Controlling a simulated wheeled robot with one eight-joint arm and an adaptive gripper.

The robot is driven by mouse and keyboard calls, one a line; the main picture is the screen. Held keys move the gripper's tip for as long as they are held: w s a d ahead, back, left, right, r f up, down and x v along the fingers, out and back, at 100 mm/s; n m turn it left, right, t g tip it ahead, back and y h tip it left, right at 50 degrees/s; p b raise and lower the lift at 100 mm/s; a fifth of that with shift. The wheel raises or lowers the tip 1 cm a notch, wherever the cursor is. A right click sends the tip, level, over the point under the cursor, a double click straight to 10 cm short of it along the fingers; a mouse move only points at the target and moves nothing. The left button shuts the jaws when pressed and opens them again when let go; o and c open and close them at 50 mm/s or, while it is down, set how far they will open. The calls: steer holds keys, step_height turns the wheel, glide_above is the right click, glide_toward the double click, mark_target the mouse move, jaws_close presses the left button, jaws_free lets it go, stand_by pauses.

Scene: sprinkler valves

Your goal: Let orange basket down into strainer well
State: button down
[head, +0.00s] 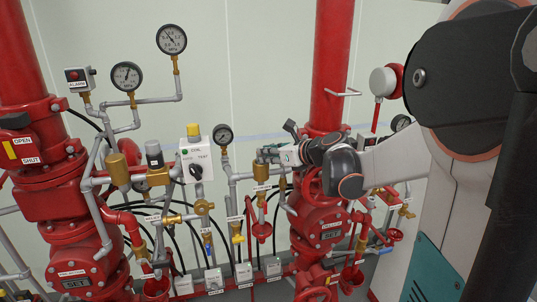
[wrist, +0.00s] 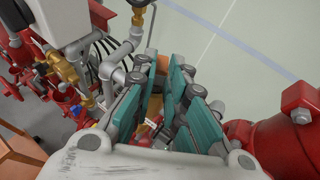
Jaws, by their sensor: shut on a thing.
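My gripper (head: 268,154) reaches left from the arm in the head view, among the pipes. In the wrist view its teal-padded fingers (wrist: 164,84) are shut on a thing. A small orange patch (wrist: 153,104) shows between the pads; I take it for the orange basket, mostly hidden by the fingers. The basket cannot be made out in the head view. A brass body (head: 261,173) stands upright just under the fingertips; it may be the strainer well. Its opening is hidden, and I cannot tell whether the basket touches it.
A small gauge (head: 223,135) is close by. A large red valve (head: 318,215) stands just right and below. Pipes and brass valves crowd the left; the pale wall behind is clear.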

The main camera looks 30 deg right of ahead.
stand_by(0.3)
steer(key=shift+r+p, duration=1.35)
steer(key=shift+r, duration=0.55)
steer(key=shift+f+b, duration=1.65)
steer(key=shift+f, duration=0.4)
steer(key=c, duration=1.5)
jaws_free()
steer(key=shift+c, duration=0.2)
steer(key=shift+s, duration=0.1)
steer(key=p+v, duration=0.2)
steer(key=v, duration=0.5)
steer(key=shift+s+p, duration=0.4)
steer(key=shift+d+r, duration=0.1)
